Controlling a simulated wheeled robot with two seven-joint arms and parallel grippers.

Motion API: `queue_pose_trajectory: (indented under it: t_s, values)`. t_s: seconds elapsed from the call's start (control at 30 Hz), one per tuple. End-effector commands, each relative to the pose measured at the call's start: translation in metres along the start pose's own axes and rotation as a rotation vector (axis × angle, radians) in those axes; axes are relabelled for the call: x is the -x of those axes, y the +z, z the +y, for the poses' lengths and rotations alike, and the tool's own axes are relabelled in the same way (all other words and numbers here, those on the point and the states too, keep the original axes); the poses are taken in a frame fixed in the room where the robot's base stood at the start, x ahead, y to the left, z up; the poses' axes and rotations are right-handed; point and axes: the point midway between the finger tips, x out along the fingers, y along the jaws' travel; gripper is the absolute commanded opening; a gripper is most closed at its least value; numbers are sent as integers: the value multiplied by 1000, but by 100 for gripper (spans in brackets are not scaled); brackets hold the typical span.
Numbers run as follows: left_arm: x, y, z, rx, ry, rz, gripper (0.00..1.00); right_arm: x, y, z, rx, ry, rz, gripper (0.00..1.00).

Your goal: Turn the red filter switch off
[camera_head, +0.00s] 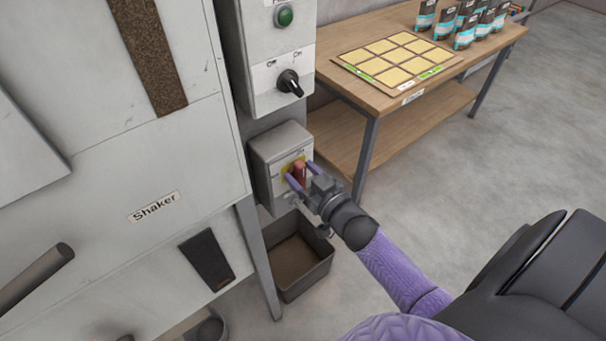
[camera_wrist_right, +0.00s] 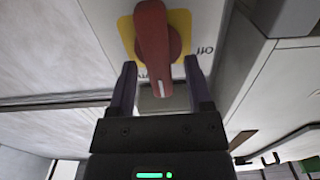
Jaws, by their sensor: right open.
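The red filter switch (camera_head: 300,172) is on a yellow plate on the front of a small grey box (camera_head: 275,150). In the right wrist view the red handle (camera_wrist_right: 152,40) points down the picture, toward my gripper, and the word "off" (camera_wrist_right: 205,50) is printed to its right. Another label behind the handle is partly hidden. My right gripper (camera_head: 298,175) is open at the switch. Its two fingers (camera_wrist_right: 160,85) stand on either side of the handle's end, with gaps showing. My left gripper is out of view.
A control box with a green button (camera_head: 285,17) and black knob (camera_head: 289,82) is above the switch. The shaker cabinet (camera_head: 100,190) is at left, a dark bin (camera_head: 312,277) below.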

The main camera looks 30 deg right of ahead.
Motion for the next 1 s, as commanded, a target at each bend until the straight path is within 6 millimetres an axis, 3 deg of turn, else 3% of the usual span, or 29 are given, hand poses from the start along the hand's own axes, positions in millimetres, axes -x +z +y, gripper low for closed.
queue_pose_trajectory:
  t_s: [0.23,0.53,1.0]
  values:
    - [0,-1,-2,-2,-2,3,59,-1,0,0,0,0,0,63]
    - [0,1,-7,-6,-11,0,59,0,0,0,0,0,0,0]
    - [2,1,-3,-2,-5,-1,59,0,0,-2,131,1,-1,0]
